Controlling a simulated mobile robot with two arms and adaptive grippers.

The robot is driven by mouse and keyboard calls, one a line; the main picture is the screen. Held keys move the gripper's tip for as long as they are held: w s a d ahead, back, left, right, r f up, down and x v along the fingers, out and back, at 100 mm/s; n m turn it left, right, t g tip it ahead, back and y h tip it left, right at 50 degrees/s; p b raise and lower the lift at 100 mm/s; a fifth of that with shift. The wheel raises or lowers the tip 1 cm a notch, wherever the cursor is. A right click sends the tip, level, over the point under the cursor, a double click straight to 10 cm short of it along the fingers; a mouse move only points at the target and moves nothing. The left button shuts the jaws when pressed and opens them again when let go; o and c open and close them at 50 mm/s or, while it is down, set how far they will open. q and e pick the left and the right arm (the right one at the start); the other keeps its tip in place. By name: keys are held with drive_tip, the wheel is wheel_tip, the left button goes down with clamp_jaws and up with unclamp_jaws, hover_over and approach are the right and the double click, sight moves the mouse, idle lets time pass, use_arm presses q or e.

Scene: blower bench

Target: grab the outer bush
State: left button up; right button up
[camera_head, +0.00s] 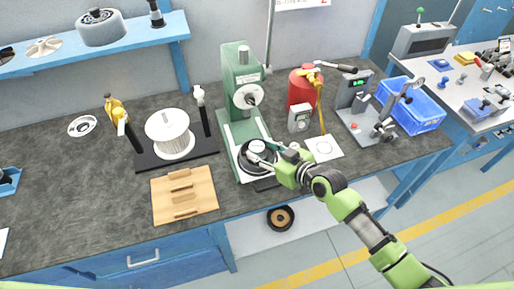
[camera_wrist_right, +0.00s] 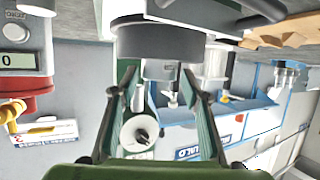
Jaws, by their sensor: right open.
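A dark round part with a pale top (camera_head: 257,148), which may be the outer bush, sits on the base of the green press (camera_head: 240,72). In the right wrist view a dark grey cylinder (camera_wrist_right: 165,40) lies just beyond my fingertips; it looks like the same part. My right gripper (camera_head: 264,153) is at this part, its fingers partly covering it. In the right wrist view the right gripper (camera_wrist_right: 158,85) is open, with its two fingers apart. I cannot tell whether they touch the part. My left gripper is not in view.
A wooden tray (camera_head: 205,207) and a white spool (camera_head: 168,124) are left of the press. A red cylinder (camera_head: 301,90), a small gauge box (camera_head: 299,119) and a grey tester (camera_head: 353,90) stand to its right. A blue crate (camera_head: 424,112) is farther right.

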sight(260, 149)
drive_tip(key=shift+x, duration=1.7)
drive_tip(key=shift+d, duration=0.1)
drive_tip(key=c, duration=1.1)
drive_tip(key=shift+r, duration=0.1)
